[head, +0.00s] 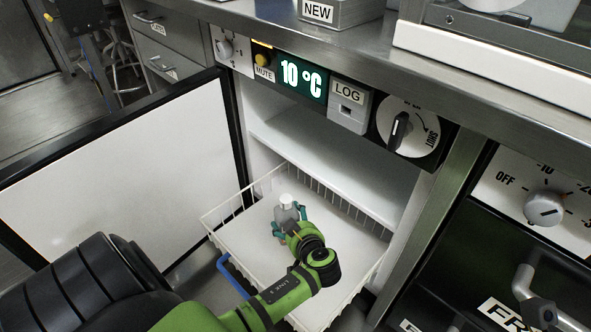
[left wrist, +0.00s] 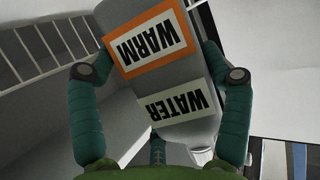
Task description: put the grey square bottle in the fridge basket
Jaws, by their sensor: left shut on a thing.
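The grey square bottle (head: 287,211) has a pale cap and is in my left gripper (head: 290,222), over the white wire fridge basket (head: 255,240). In the left wrist view the bottle (left wrist: 178,95) carries labels reading WARM and WATER. The left gripper's teal fingers (left wrist: 160,70) are shut on its two sides. The basket is pulled out of the open fridge, and its wires show at the upper left of the wrist view (left wrist: 48,42). I cannot tell whether the bottle's base touches the basket floor. My right gripper is not in view.
The fridge door (head: 120,170) stands open at the left. A white shelf (head: 325,165) is above the basket inside the fridge. A blue handle (head: 235,275) is at the basket's front. The basket floor around the bottle looks clear.

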